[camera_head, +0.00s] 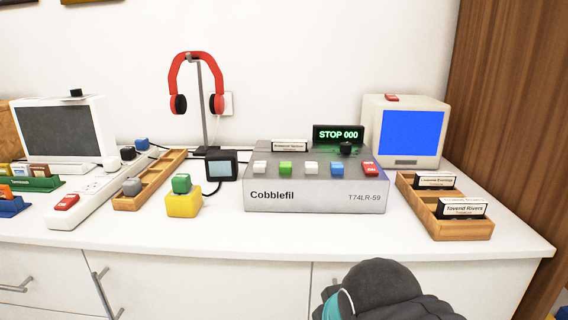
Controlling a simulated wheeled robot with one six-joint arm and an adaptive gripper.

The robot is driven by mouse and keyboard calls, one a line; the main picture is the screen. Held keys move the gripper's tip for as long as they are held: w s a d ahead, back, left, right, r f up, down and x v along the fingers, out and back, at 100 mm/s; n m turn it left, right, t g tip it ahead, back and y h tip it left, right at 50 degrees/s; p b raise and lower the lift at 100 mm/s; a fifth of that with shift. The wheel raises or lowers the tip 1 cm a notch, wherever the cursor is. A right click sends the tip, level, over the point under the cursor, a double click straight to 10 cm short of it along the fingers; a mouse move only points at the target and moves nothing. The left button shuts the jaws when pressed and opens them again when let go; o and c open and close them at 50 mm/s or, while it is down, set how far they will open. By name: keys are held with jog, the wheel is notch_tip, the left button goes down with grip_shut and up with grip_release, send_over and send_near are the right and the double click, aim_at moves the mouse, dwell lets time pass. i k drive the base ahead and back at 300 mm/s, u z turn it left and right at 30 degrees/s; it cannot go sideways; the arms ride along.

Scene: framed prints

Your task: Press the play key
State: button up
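A grey deck (315,196) marked "Cobblefil" and "T74LR-59" stands on the white counter, right of centre. A row of keys runs along its top: a white key (260,167), a green key (285,168), a second white key (311,168), a blue key (337,168) and a red key (370,169). Any play marking is too small to read. The display (338,134) at its back reads "STOP 000" in green. A black knob (346,148) sits below the display. A dark rounded part of my arm shows at the bottom edge; my gripper is not in view.
Wooden trays with labelled cassettes (447,208) stand to the right, before a blue-screened monitor (412,132). The counter's front strip (300,234) is clear.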

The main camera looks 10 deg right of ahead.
aim_at(285, 167)
jog(key=z, duration=1.3)
jog(key=k, duration=1)
jog(key=u, duration=1.25)
jog(key=i, duration=0.5)
jog(key=u, duration=0.05)
